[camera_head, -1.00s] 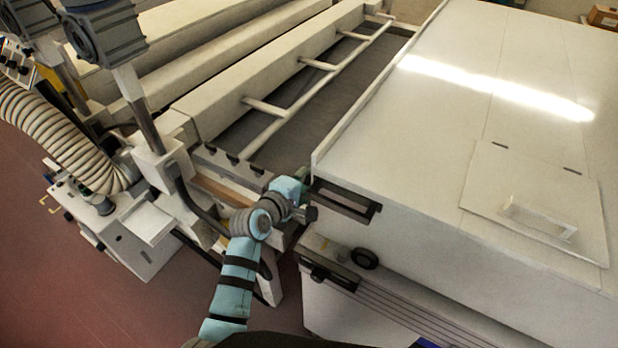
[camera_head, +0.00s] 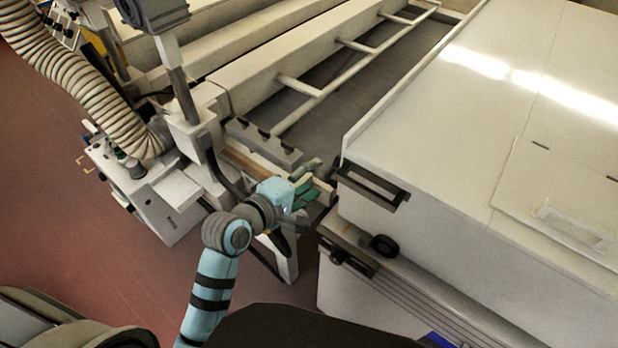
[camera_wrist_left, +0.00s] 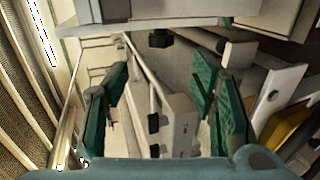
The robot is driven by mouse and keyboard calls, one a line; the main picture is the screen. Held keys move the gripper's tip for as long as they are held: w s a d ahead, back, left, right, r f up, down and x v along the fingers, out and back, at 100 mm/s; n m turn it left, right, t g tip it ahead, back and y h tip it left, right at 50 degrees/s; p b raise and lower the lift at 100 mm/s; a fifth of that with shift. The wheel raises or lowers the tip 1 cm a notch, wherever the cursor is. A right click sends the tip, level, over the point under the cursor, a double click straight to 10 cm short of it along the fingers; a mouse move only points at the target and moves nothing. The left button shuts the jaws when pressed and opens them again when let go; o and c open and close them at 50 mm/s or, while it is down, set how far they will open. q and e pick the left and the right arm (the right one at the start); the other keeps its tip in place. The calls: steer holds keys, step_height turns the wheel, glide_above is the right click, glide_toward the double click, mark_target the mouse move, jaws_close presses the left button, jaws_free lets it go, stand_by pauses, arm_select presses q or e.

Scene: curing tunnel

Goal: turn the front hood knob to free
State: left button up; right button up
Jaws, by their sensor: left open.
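The white hood (camera_head: 440,150) fills the right of the head view, with a dark recessed handle (camera_head: 372,186) on its near-left face. A round black knob (camera_head: 384,246) sits on the ledge below the hood. A smaller dark knob (camera_head: 338,257) sits in a dark slotted plate beside it. I cannot tell which is the front hood knob. My left gripper (camera_head: 308,190) is open and empty, left of the hood's corner and apart from both knobs. Its green finger pads are spread in the left wrist view (camera_wrist_left: 165,105). My right gripper is out of view.
A conveyor frame with a rail (camera_head: 320,98) runs back left of the hood. A white post (camera_head: 192,125) and a ribbed hose (camera_head: 85,85) stand at left, above a white box unit (camera_head: 145,190). Red floor (camera_head: 90,265) is open at lower left.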

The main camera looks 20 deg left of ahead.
arm_select(q)
steer(key=shift+w, duration=0.1)
steer(key=w+a+r+m+t+y, duration=0.2)
steer(key=a+y, duration=0.1)
steer(key=a, duration=0.5)
steer(key=w+a+r+m+t+y, duration=0.1)
steer(key=w+a+r+m+y, duration=0.1)
steer(key=a+y, duration=0.35)
steer(key=a+r+m+t+h, duration=0.2)
steer(key=a+r+m+t, duration=0.3)
steer(key=r, duration=0.3)
steer(key=d+r+m+h, duration=0.35)
steer(key=m+h, duration=0.35)
steer(key=m, duration=0.7)
steer(key=s+d+f+m+g+h, duration=0.2)
steer(key=d+f+m+g, duration=0.25)
steer(key=f+m, duration=0.3)
steer(key=s+d+f+m+g+h, duration=0.35)
steer(key=f+m+g, duration=0.3)
steer(key=m, duration=0.25)
steer(key=shift+y, duration=0.5)
steer(key=x, duration=1.5)
steer(key=shift+w+f, duration=0.2)
steer(key=shift+f, duration=0.05)
